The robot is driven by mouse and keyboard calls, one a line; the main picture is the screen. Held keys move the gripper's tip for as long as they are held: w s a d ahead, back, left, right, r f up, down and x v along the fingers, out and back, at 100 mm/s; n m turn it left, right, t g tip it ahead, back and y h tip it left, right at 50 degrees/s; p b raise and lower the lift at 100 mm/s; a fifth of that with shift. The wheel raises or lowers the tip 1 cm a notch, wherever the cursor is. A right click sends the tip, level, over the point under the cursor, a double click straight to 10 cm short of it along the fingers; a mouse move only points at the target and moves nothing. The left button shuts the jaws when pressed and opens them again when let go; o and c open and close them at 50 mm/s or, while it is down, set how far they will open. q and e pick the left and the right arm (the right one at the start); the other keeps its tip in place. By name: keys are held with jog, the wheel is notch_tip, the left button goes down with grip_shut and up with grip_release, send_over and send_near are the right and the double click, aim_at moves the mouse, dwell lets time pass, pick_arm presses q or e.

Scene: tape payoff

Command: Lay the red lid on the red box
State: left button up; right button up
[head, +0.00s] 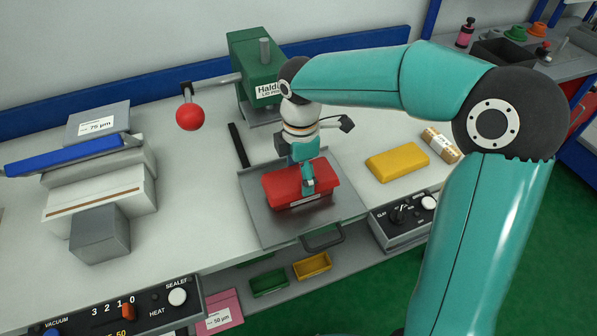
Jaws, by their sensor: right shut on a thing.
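My right gripper (307,181) points down over the grey tray and is shut on the red lid (281,180). The lid is at the red box (288,204), covering its top in this view. The box stands on the grey metal tray (262,224) and has a pale label low on its front. I cannot tell whether the lid rests on the rim or hovers just above it, as the gripper hides part of both. My left gripper is not in view.
A green press (252,60) with a red ball lever (190,117) stands behind the tray. A yellow block (397,161) lies to the right, near a control box (405,222). A sealer (95,190) stands at the left. The bench between sealer and tray is clear.

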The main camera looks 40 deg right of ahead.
jog(key=o, duration=1.1)
jog(key=shift+r, duration=0.1)
jog(key=shift+r, duration=5.85)
